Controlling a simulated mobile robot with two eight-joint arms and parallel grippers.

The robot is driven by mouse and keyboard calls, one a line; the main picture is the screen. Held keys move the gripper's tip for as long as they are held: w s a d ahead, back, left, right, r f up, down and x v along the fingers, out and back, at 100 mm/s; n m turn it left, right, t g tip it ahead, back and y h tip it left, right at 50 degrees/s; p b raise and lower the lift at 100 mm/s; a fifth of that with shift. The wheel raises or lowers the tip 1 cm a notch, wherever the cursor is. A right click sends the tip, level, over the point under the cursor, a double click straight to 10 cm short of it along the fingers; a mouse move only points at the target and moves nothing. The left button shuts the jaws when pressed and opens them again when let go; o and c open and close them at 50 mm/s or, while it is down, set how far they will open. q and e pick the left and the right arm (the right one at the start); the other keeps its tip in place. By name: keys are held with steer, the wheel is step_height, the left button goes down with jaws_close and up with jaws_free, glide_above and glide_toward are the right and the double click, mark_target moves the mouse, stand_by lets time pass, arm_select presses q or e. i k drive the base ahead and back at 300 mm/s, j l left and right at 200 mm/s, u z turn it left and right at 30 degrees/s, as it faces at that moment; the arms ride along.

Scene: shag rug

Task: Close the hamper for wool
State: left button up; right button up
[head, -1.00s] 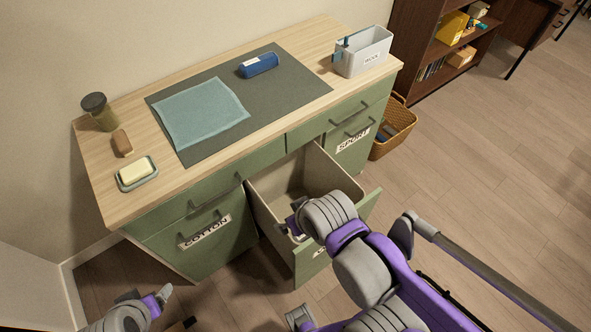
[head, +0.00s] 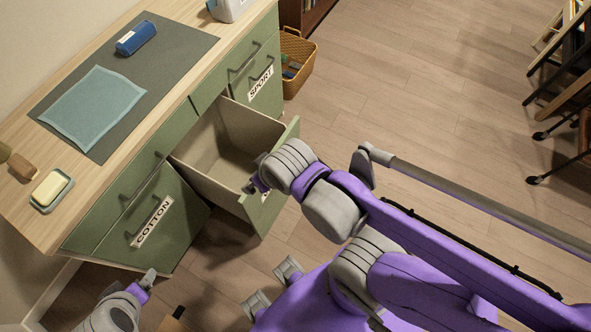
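The open hamper (head: 207,150) is a deep green-fronted, beige-lined drawer pulled out from the middle of the cabinet. It looks empty. Its front panel (head: 275,193) carries a white label mostly covered by my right arm, so I cannot read it. My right gripper (head: 252,186) is at the top edge of this front panel, partly hidden by its own wrist; I cannot tell whether it touches or how its fingers stand. My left gripper (head: 147,282) is low in front of the hamper labelled COTTON (head: 150,225), apart from it. Its finger opening is unclear.
The hamper labelled SPORT (head: 262,88) and the COTTON hamper are shut on either side. The wooden top holds a mat with a teal cloth (head: 95,107), a blue case (head: 136,37) and a soap dish (head: 50,190). A wicker basket (head: 298,62) stands beyond the cabinet.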

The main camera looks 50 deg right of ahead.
mark_target(215, 157)
steer(key=k+z, duration=0.3)
steer(key=z, duration=0.2)
steer(key=k+l+z, duration=0.15)
steer(key=z, duration=0.35)
steer(key=k+l, duration=0.05)
steer(key=k, duration=0.05)
